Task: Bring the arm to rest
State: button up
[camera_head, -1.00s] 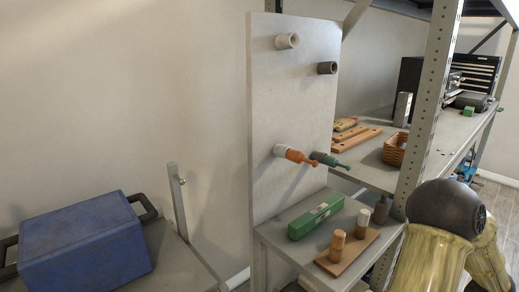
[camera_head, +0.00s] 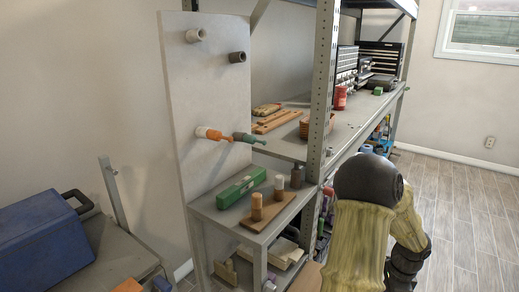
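My arm (camera_head: 365,225), with pale yellow links and black joints, is at the lower right of the head view. It is bent, with a black joint on top and another dark part (camera_head: 408,262) low at the right. My gripper is not visible, so I cannot tell its state or whether it holds anything. The visible part of the arm stands in front of the rack, over the tiled floor in the picture.
An upright grey panel (camera_head: 215,100) carries pegs, with an orange tool (camera_head: 212,134) and a green one (camera_head: 249,138). Below, a shelf holds a green box (camera_head: 241,187) and a wooden block with pegs (camera_head: 268,212). A blue case (camera_head: 40,248) is at left. Floor (camera_head: 465,220) at right is clear.

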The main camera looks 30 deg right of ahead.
jog(key=w+a+r+n, duration=0.2)
jog(key=w+a+n, duration=0.5)
jog(key=a, duration=0.4)
jog(key=w+a+r+n, duration=0.3)
jog(key=w+a+n, duration=0.35)
jog(key=a, duration=0.45)
jog(key=s+a+r+n+t, duration=0.1)
jog(key=a+r+n, duration=0.1)
jog(key=a+n, duration=0.6)
jog(key=s+a+r+n+t, duration=0.15)
jog(key=a+n, duration=0.35)
jog(key=a, duration=0.6)
notch_tip(320, 180, up, 16)
jog(key=w+p, duration=0.1)
jog(key=p, duration=1.5)
jog(key=shift+d, duration=0.3)
jog(key=shift+g, duration=0.25)
jog(key=shift+w, duration=0.1)
